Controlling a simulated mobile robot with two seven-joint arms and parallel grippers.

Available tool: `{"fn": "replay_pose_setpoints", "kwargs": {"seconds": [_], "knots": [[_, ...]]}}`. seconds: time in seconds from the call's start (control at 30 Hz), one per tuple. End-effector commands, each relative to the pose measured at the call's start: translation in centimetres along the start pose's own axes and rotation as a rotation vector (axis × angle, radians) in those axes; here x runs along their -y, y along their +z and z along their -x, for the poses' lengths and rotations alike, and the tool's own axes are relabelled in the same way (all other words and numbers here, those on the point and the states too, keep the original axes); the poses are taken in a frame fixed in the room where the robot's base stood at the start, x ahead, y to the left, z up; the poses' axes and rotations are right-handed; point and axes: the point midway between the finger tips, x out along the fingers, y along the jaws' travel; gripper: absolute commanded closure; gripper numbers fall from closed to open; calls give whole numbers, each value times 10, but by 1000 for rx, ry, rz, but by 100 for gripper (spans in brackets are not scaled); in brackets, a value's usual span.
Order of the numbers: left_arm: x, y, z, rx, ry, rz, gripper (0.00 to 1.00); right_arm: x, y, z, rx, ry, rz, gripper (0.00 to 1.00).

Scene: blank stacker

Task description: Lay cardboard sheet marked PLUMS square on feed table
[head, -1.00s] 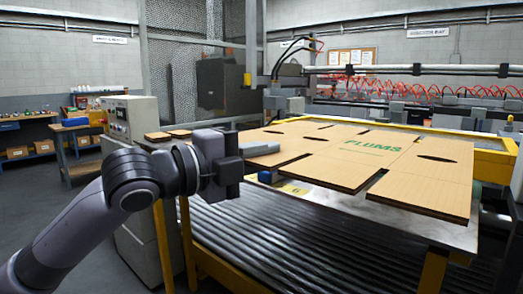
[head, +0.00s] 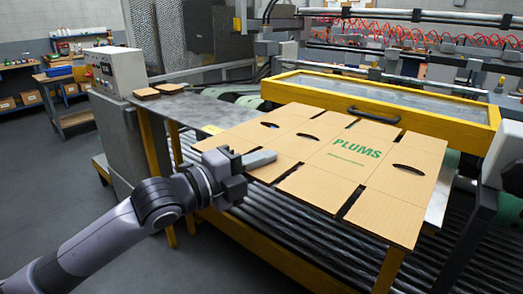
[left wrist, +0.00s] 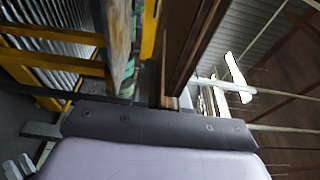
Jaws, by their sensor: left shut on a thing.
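The tan cardboard sheet marked PLUMS (head: 324,172) lies flat, green print up, over the feed table (head: 188,107) in the head view. It has dark slots and oval hand holes. Its near edge reaches out over the dark rollers. I cannot tell whether it touches the table top or hangs just above it. My left gripper (head: 262,160) is shut on the sheet's near left edge. In the left wrist view a brown board edge (left wrist: 188,60) runs up from the jaws. My right gripper is not in view.
A yellow frame with a dark handle (head: 372,114) stands close behind the sheet. Small cardboard pieces (head: 146,93) lie at the table's left end, beside a grey control box (head: 115,70). Bare metal shows left of the sheet. Dark rollers (head: 300,222) lie below.

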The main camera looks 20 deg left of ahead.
Motion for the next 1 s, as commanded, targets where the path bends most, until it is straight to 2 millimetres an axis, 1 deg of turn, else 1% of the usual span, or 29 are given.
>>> {"fn": "replay_pose_setpoints", "kwargs": {"seconds": [0.03,0.1,0.3,0.4,0.6,1.0], "knots": [[-7,0,0,0,0,3,100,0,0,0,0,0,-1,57],[-20,-1,0,-1,-3,1,100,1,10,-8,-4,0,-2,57],[-40,0,0,-1,-3,1,100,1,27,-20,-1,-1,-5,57],[-46,0,0,-1,-3,1,100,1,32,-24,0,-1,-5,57],[-51,0,0,-1,-3,-1,100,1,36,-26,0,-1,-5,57],[-50,0,0,-1,-3,0,100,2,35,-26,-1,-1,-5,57]]}}
